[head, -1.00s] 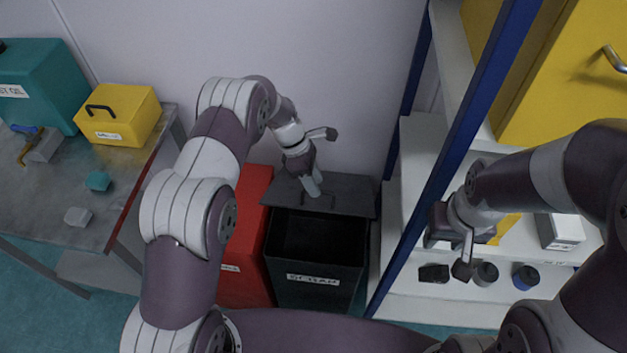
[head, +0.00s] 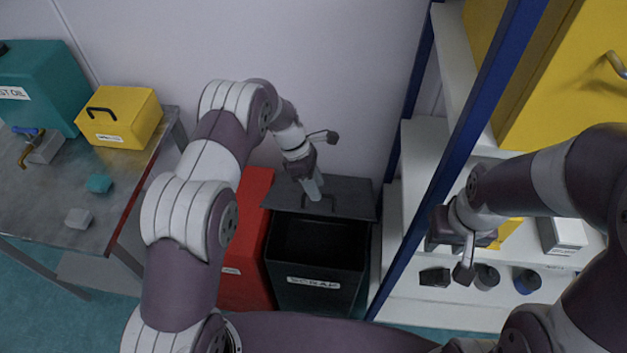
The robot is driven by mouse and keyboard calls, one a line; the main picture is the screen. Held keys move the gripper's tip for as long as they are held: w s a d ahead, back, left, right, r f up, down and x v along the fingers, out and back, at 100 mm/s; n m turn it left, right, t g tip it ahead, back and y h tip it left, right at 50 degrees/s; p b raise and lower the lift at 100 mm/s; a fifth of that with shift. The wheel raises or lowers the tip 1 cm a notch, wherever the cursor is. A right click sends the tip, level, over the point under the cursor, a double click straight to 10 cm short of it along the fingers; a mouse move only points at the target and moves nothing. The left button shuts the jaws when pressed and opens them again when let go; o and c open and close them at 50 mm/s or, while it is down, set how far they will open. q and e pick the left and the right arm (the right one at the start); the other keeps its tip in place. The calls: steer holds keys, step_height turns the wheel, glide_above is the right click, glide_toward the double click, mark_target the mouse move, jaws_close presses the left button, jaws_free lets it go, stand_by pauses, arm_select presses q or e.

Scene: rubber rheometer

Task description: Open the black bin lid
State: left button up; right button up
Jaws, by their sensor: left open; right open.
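The black bin (head: 318,283) labelled SCRAP stands on the floor in the middle, beside the red bin. Its dark lid (head: 352,197) is raised at the back against the wall, and the bin's dark inside shows. A thin handle shows on the lid. My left gripper (head: 313,191) is open, its fingers in front of the lid near the handle; whether it touches the lid I cannot tell. My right gripper (head: 467,262) is open and empty in front of the shelf at the right.
A red bin (head: 247,285) stands left of the black bin, partly behind my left arm. A metal table (head: 40,205) at the left holds a yellow box (head: 120,117) and a teal case (head: 45,80). A blue-posted shelf (head: 407,265) stands close on the right.

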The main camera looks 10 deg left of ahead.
arm_select(q)
steer(key=shift+w+a+r, duration=0.1)
steer(key=shift+w+r, duration=0.1)
steer(key=p+v, duration=1)
steer(key=v, duration=0.2)
steer(key=shift+s+p, duration=0.2)
steer(key=shift+p, duration=0.2)
steer(key=shift+r, duration=0.1)
